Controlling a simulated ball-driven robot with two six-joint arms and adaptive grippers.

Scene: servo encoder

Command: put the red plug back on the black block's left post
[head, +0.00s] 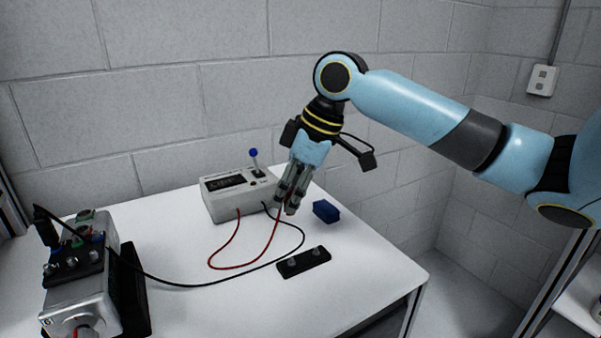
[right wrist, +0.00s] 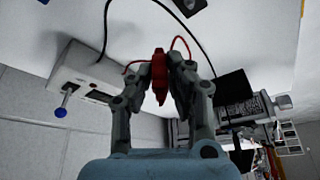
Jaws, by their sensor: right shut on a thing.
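My right gripper (head: 288,205) is shut on the red plug (right wrist: 159,76) and holds it above the table, in front of the white meter box. In the right wrist view the plug stands between the two fingertips (right wrist: 158,66), with its red lead running off it. In the head view the plug is mostly hidden by the fingers. The black block (head: 304,263) lies flat on the table, in front of and below the gripper, apart from it. Its two metal posts, left (head: 291,262) and right (head: 317,252), are bare. My left gripper is not seen.
The white meter box (head: 231,200) with a blue-knobbed lever (head: 254,155) stands behind. A blue block (head: 326,211) lies right of the gripper. Red (head: 228,267) and black (head: 200,287) leads loop over the table. A grey servo device (head: 82,290) stands at the left.

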